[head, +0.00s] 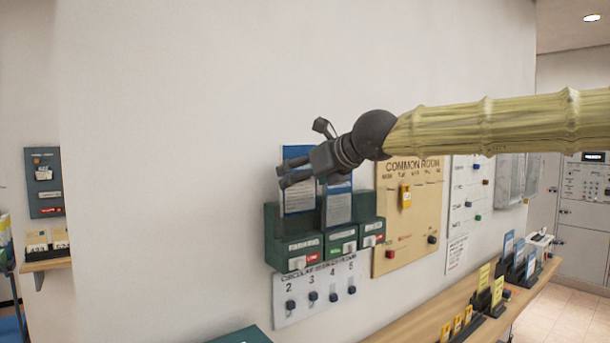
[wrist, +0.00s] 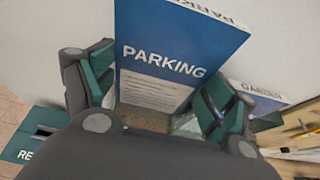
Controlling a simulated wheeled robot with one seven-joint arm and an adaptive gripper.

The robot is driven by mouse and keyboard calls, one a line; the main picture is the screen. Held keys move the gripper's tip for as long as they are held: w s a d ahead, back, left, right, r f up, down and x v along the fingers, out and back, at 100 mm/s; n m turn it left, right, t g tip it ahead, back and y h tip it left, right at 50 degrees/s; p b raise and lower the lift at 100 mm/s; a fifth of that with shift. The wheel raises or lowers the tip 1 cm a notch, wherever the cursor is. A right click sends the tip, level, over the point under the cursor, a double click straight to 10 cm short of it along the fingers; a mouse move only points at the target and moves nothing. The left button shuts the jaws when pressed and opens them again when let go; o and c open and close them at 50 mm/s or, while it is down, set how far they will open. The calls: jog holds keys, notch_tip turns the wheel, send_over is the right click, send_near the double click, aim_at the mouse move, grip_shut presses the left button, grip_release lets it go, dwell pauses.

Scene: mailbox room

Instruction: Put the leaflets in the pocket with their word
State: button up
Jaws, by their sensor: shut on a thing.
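My gripper (head: 281,178) is shut on a blue and white leaflet (head: 298,200). In the wrist view the leaflet (wrist: 165,62) reads PARKING and stands between the two fingers (wrist: 150,82). It is upright over the left pocket of the green wall rack (head: 279,240); whether its lower edge is inside cannot be told. A second leaflet (head: 338,208) stands at the middle pocket, partly behind my gripper; in the wrist view it reads GARDEN (wrist: 258,90). The pocket labels (head: 303,245) are too small to read surely.
A numbered panel with knobs (head: 320,290) hangs below the rack. A tan COMMON ROOM board (head: 413,225) is close on the right. A wooden shelf (head: 420,325) at lower right carries blue leaflets (head: 519,252) and yellow ones (head: 484,277) in dark stands.

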jog(key=o, duration=1)
jog(key=v, duration=1.2)
jog(key=shift+d+f, duration=0.1)
